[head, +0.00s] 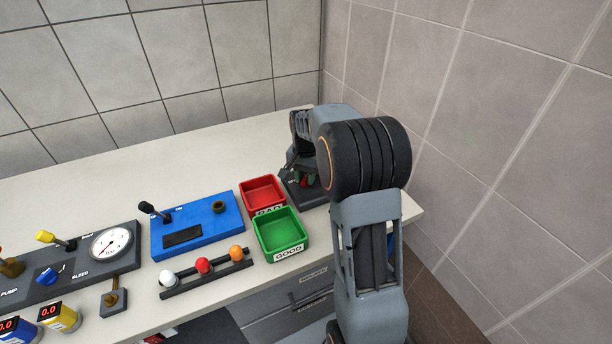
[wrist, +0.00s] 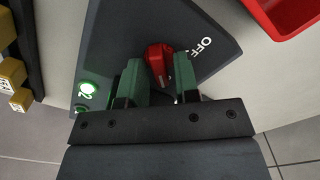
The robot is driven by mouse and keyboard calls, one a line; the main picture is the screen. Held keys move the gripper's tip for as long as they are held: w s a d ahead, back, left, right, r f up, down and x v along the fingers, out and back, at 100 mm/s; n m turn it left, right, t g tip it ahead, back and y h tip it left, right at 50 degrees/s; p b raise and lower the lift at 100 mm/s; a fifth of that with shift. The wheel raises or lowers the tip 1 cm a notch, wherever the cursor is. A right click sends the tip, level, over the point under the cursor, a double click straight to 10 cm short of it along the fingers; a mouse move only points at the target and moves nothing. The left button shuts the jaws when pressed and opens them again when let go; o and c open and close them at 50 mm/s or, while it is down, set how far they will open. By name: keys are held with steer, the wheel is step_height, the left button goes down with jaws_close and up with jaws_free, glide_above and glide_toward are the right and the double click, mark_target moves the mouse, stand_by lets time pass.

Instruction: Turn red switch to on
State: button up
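The red switch (wrist: 158,64) sits on a dark grey panel (wrist: 130,30), with the word OFF to its upper right. Where the switch points is hard to tell.
A red bin (head: 262,190) and a green bin (head: 280,238) stand left of the panel. A tiled wall rises close on the right.

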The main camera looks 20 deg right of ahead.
mark_target(305, 176)
steer(key=shift+o, duration=0.8)
step_height(305, 176, up, 14)
steer(key=shift+p, duration=0.35)
steer(key=shift+f, duration=0.1)
steer(key=s+a+f+n+t, duration=0.1)
steer(key=s+a+f+n, duration=0.1)
steer(key=s, duration=0.5)
steer(key=s+a+f+n+t, duration=0.1)
steer(key=s+a+f+n, duration=0.1)
steer(key=s+a+n, duration=0.2)
steer(key=s+a+f+n+t+p, duration=0.1)
steer(key=s+a+n, duration=0.2)
steer(key=s, duration=0.6)
steer(key=shift+s+a+f+t, duration=0.3)
steer(key=shift+s+a+f, duration=0.1)
steer(key=shift+a, duration=0.4)
